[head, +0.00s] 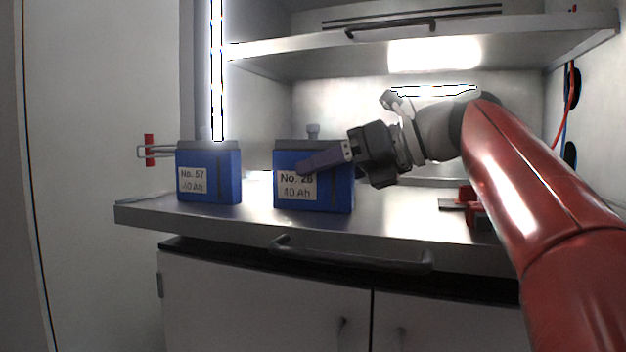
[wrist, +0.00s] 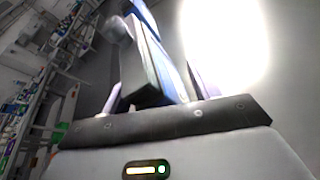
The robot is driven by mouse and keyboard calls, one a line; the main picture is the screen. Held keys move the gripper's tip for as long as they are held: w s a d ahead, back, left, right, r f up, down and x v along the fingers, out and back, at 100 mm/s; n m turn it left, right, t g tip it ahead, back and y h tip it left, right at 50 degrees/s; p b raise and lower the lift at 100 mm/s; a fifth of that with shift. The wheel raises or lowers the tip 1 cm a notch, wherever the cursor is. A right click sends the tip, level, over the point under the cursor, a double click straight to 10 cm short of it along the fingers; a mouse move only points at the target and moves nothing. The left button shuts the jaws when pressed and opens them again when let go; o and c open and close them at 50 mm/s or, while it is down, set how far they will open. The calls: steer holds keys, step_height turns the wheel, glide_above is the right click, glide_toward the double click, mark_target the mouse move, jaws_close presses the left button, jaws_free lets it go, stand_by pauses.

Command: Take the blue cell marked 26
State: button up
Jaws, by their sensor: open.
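The blue cell marked 26 (head: 325,196) stands upright on the metal shelf, with a white label reading "No. 26, 40 Ah" that is partly covered. My gripper (head: 306,166) reaches in from the right. One finger lies across the front of the cell, over the upper label. The other finger is hidden behind the cell in the head view. In the wrist view the cell's dark top and blue side (wrist: 148,62) show between the two fingers of my open gripper (wrist: 160,88). I cannot tell whether either finger touches the cell.
A second blue cell, marked 57 (head: 209,186), stands to the left with a gap between. The metal shelf (head: 400,215) has free room right of cell 26, before a red fixture (head: 470,205). An upper shelf (head: 480,45) hangs above. A wire-and-red holder (head: 150,150) is far left.

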jaws_close()
steer(key=shift+s+r, duration=0.1)
steer(key=shift+r, duration=0.15)
stand_by(0.4)
